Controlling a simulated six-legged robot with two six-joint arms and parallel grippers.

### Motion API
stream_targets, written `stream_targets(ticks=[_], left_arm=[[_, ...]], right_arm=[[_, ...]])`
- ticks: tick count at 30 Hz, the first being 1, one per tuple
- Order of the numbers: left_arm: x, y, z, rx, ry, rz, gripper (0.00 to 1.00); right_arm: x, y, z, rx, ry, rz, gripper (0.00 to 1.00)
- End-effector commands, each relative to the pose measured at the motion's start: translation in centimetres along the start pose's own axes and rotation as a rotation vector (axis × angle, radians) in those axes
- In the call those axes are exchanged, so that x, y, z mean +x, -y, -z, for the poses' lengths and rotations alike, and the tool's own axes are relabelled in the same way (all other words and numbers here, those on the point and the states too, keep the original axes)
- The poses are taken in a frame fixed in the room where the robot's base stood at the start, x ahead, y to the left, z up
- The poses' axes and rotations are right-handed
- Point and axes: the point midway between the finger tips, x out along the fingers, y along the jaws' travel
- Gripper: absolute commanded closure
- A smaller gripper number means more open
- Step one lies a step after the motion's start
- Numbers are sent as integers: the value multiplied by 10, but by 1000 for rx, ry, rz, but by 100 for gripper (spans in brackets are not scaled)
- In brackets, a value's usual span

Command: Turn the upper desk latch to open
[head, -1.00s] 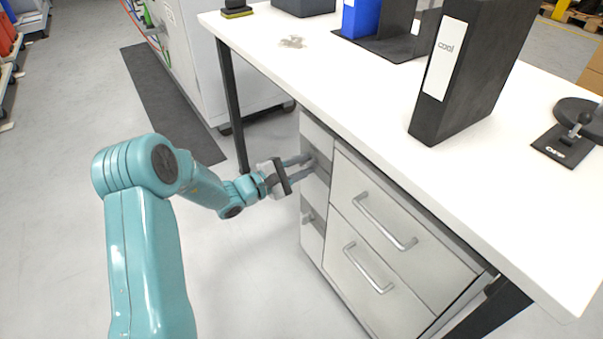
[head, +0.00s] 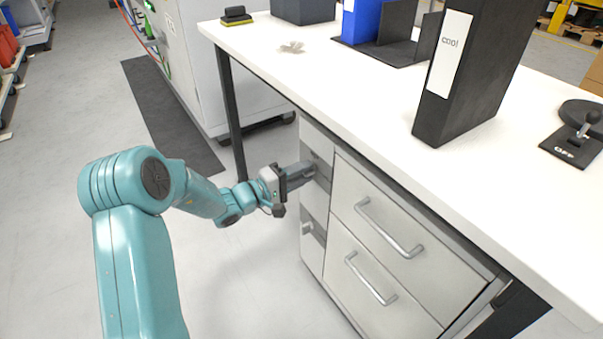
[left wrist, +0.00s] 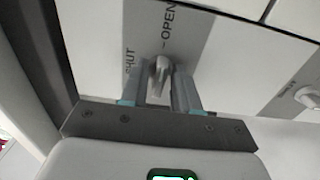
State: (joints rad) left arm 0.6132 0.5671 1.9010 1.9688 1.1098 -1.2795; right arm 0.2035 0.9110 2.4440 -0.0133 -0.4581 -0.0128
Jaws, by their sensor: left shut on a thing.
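The upper latch (left wrist: 158,76) is a small grey knob on a grey plate marked SHUT and OPEN, on the narrow end of the desk's drawer cabinet. In the left wrist view its upper end lies near the dash beside OPEN. My left gripper (head: 312,168) is shut on this latch, with one finger on each side of the knob; in the head view the fingers mostly hide it. The left wrist view also shows my left gripper (left wrist: 160,92) close up. My right gripper is not in view.
A lower latch (head: 307,229) sits below on the same cabinet face. Two drawers with bar handles (head: 388,229) are to the right. The white desk top (head: 360,105) overhangs the cabinet and carries a black binder (head: 465,85). The floor left of the cabinet is clear.

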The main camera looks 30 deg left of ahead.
Motion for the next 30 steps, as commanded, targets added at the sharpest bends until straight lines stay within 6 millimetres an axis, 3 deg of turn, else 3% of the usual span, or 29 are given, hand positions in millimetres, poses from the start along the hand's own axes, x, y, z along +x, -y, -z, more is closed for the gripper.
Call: stream_targets(ticks=[14,15,25,30], left_arm=[[-1,1,0,13,-1,3,100],[-1,1,0,13,-1,3,63],[-2,0,0,13,-1,1,62],[-24,0,1,12,-4,2,62]], right_arm=[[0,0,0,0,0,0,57],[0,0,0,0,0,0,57],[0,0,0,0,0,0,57],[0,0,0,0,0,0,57]])
